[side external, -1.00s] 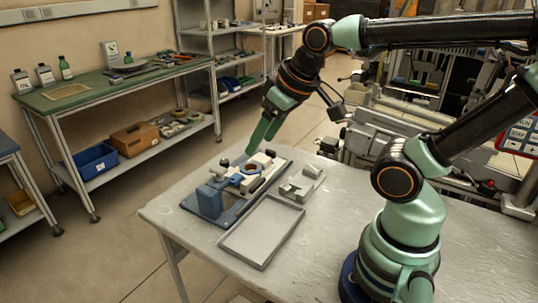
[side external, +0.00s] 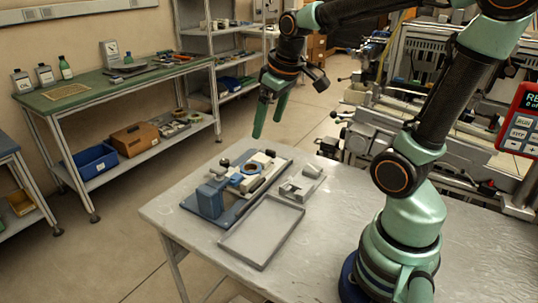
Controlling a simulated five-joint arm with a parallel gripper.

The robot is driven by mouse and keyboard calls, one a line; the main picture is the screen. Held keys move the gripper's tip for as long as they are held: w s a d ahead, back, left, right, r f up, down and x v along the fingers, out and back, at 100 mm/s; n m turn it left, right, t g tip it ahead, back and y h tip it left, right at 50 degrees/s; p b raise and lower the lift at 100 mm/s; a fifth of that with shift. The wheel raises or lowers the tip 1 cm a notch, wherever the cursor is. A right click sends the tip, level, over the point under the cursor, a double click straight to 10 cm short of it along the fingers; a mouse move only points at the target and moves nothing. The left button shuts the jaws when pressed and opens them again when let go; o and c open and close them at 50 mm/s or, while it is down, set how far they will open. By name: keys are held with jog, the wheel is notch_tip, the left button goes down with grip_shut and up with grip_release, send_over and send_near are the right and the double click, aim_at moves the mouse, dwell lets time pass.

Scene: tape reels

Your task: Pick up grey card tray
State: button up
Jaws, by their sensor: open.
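The grey card tray (side external: 262,232) is a shallow, empty, rectangular tray with a low rim. It lies flat on the pale metal table, near its front-left part. My gripper (side external: 268,126) is open and empty, with its green fingers pointing down. It hangs in the air above and behind the blue fixture, well clear of the tray. Nothing covers the tray in this view.
A blue fixture (side external: 209,200) on a dark base stands just left of the tray. A small grey slotted block (side external: 293,190) sits just behind the tray. The table (side external: 325,240) is bare right of the tray, up to my base.

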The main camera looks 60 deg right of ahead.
jog(key=w+d+f+g, duration=0.2)
jog(key=d+f, duration=0.3)
jog(key=d, duration=0.8)
jog(key=g+y, duration=0.1)
jog(key=g, duration=0.1)
send_over(308, 166)
jog(key=f, duration=1.3)
jog(key=shift+w+d+f, duration=0.15)
jog(key=shift+w+d, duration=0.05)
jog(key=shift+w, duration=0.05)
jog(key=shift+s+a+f, duration=0.1)
jog(key=shift+f, duration=1.2)
jog(key=shift+s+a+f, duration=0.1)
jog(key=shift+f, duration=1.15)
grip_shut()
jog(key=shift+r, duration=0.1)
